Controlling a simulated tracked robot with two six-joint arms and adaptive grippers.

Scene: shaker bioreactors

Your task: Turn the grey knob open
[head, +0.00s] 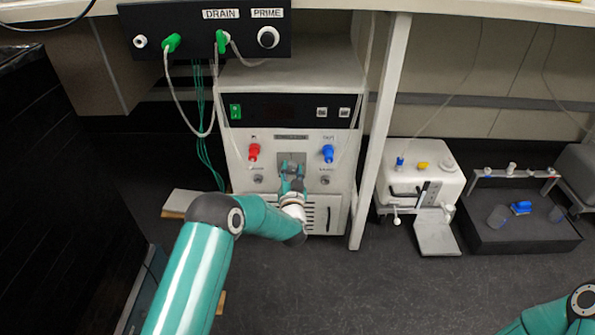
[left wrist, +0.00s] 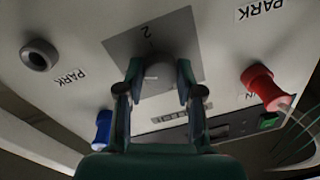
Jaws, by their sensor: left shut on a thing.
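The grey knob (left wrist: 157,78) sits on a grey square plate marked "2" on the front of the white unit (head: 300,90). In the left wrist view it shows between the two fingertips of my left gripper (left wrist: 157,70), which is shut on it. In the head view the left gripper (head: 291,172) reaches the grey plate (head: 291,157) at the middle of the panel and hides the knob. The knob's exact turn angle cannot be told. My right gripper is out of view; only part of that arm shows at the lower right.
A red connector (head: 254,151) and a blue connector (head: 328,153) flank the plate, with grey PARK ports below. A black DRAIN/PRIME panel (head: 190,43) with hanging tubes is above. A white table leg (head: 380,130) stands right of the unit. A white device (head: 420,178) stands further right.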

